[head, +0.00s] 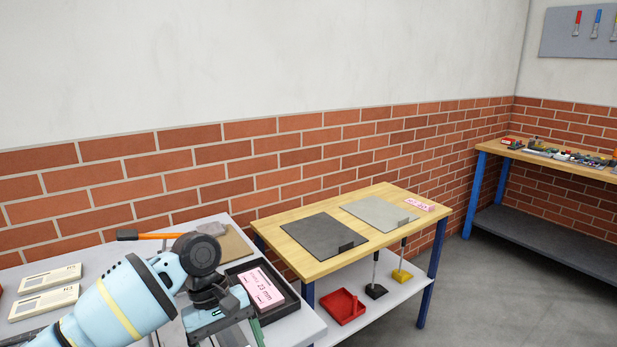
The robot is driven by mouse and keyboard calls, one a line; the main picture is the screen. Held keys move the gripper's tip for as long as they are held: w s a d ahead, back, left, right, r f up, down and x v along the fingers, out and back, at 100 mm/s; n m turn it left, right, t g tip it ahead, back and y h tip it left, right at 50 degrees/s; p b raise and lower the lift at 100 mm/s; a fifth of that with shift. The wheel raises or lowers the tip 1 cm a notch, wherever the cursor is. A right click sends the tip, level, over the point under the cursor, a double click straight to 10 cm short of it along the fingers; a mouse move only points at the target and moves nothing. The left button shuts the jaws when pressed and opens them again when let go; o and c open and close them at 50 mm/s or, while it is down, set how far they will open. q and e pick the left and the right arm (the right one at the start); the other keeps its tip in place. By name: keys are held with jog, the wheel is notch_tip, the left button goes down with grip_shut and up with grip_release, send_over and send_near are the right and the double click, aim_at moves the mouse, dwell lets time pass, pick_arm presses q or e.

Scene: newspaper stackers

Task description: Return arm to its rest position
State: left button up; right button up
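My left arm comes in from the lower left over the white table (312,322), its wrist bent downward. My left gripper (217,318) is at the bottom edge of the head view, near the black tray (290,303). I cannot tell whether its fingers are open or shut, or whether anything is between them. A pink card reading "23 mm" (261,287) lies in the tray. My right gripper is not in view.
Pale labelled boxes (45,302) and an orange-handled tool (150,236) lie on the white table. A wooden table (290,222) holds a dark panel (318,233) and a grey panel (375,212). A red tray (342,306) sits on its shelf. A cluttered bench (500,151) stands far right.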

pick_arm(q)
jog(key=s+d+f+m+t+h, duration=0.1)
jog(key=s+d+f+t, duration=0.2)
jog(key=f, duration=0.4)
jog(key=s+d+f+m+t+h, duration=0.15)
jog(key=s+f, duration=0.25)
jog(key=f, duration=0.4)
jog(key=s+d+f+m+t+h, duration=0.1)
jog(key=s+d+f+t+h, duration=0.1)
jog(key=s+d+f, duration=0.35)
jog(key=s+a+f+m+t+y, duration=0.2)
jog(key=s+a+f+y, duration=0.1)
jog(key=s+a, duration=0.5)
jog(key=s+a+f+m+t+y+p, duration=0.1)
jog(key=s+a+f+m+t+y, duration=0.1)
jog(key=s+a, duration=0.6)
notch_tip(320, 180, down, 2)
jog(key=s+t+y, duration=0.1)
jog(key=s, duration=0.2)
jog(key=shift+a, duration=0.4)
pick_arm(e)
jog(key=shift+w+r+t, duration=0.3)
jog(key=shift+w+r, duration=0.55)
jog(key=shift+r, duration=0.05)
pick_arm(q)
jog(key=shift+f+t, duration=0.1)
jog(key=shift+t, duration=0.15)
